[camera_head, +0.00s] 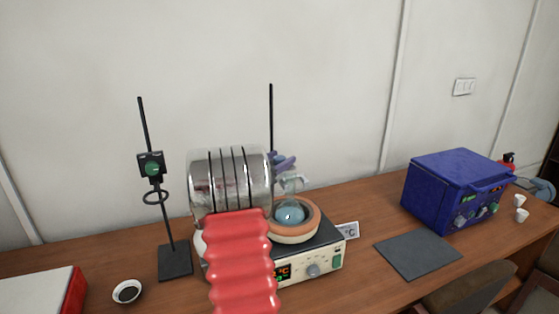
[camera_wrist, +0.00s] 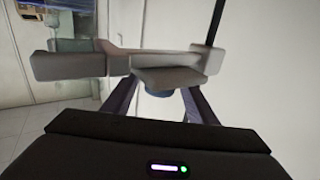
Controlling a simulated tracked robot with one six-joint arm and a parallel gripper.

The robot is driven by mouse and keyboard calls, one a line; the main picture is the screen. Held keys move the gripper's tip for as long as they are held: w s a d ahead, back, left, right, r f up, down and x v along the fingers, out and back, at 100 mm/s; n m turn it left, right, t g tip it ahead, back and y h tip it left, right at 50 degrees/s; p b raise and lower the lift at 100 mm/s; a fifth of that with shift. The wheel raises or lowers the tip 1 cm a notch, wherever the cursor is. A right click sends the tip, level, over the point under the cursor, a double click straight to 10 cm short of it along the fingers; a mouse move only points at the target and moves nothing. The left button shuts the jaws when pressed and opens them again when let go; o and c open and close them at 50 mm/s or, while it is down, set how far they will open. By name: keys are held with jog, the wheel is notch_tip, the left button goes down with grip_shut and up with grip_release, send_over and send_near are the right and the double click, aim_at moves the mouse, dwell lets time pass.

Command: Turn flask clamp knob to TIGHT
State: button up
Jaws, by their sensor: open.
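In the wrist view, a grey clamp (camera_wrist: 120,63) crosses the picture by a black rod. A grey block (camera_wrist: 170,78) with a small dark blue part (camera_wrist: 158,93) under it lies between the two dark purple fingers of my gripper (camera_wrist: 157,88). The blue part may be the clamp knob; its markings are hidden. My gripper is open, with a finger on each side; I cannot tell whether they touch. In the head view, the purple fingertips (camera_head: 283,161) show beside the right rod (camera_head: 271,115), above a glass flask (camera_head: 290,209) with blue liquid.
The flask sits in a round heater (camera_head: 313,222) on a hot plate (camera_head: 338,262). A left stand (camera_head: 175,263) carries a green knob (camera_head: 152,169) and a ring. A blue furnace (camera_head: 447,200) and dark mat (camera_head: 418,255) stand right. A small dish (camera_head: 127,291) is front left.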

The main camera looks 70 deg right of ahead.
jog(key=shift+c, duration=0.4)
jog(key=c, duration=1)
jog(key=shift+m+g, duration=0.5)
jog(key=shift+g, duration=0.3)
jog(key=shift+m+g+y, duration=1.6)
jog(key=shift+m+g, duration=0.3)
jog(key=shift+g, duration=0.7)
jog(key=shift+m+g+y, duration=1)
jog(key=shift+g+y, duration=0.1)
jog(key=shift+g, duration=0.1)
jog(key=shift+m+g+y, duration=1.3)
jog(key=shift+m+y, duration=0.1)
jog(key=shift+y, duration=0.3)
jog(key=o, duration=1.1)
